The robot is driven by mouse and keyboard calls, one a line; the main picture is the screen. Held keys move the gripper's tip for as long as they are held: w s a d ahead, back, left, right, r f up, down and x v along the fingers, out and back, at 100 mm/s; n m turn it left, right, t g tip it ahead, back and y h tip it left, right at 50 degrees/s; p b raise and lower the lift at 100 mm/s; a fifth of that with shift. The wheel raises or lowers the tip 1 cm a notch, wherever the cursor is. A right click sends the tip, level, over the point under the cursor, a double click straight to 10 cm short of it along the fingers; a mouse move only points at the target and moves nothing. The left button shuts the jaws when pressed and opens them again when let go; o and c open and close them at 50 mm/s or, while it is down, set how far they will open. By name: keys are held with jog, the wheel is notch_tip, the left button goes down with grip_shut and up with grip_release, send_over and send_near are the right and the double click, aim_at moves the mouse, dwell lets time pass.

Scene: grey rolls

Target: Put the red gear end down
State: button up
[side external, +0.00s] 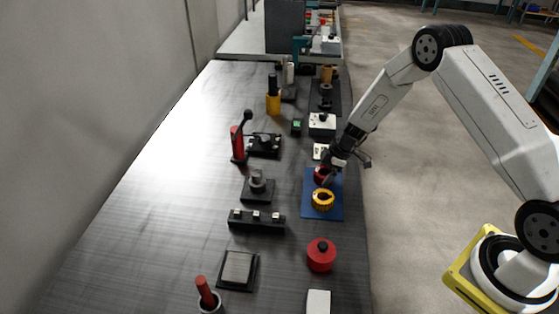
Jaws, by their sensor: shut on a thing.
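The red gear (319,174) is at the far end of the blue mat (334,212). My gripper (327,178) is at the gear's right side, shut on it and partly covering it. Whether the gear touches the mat, and how it is tilted, is too small to tell. An orange-yellow gear (322,201) with a dark centre lies on the near part of the same mat, just in front of the red gear.
A red round pot with a black knob (321,256) stands nearer on the table. A black block with several pegs (257,221) and a grey cylinder on a dark base (258,188) lie left. A white box (322,124) stands behind.

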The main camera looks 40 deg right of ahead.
jog(key=o, duration=1.3)
jog(key=shift+f, duration=0.1)
jog(key=shift+o, duration=0.2)
jog(key=v, duration=1.2)
jog(key=shift+s, duration=0.1)
jog(key=s+a+r+m+h, duration=0.1)
jog(key=s+a+r+m, duration=0.3)
jog(key=s, duration=0.5)
jog(key=s+a+r+m+h, duration=0.2)
jog(key=s+a+r+m, duration=0.3)
jog(key=s, duration=0.5)
jog(key=shift+a+m+h, duration=0.3)
jog(key=shift+a+m, duration=0.8)
jog(key=shift+a, duration=0.05)
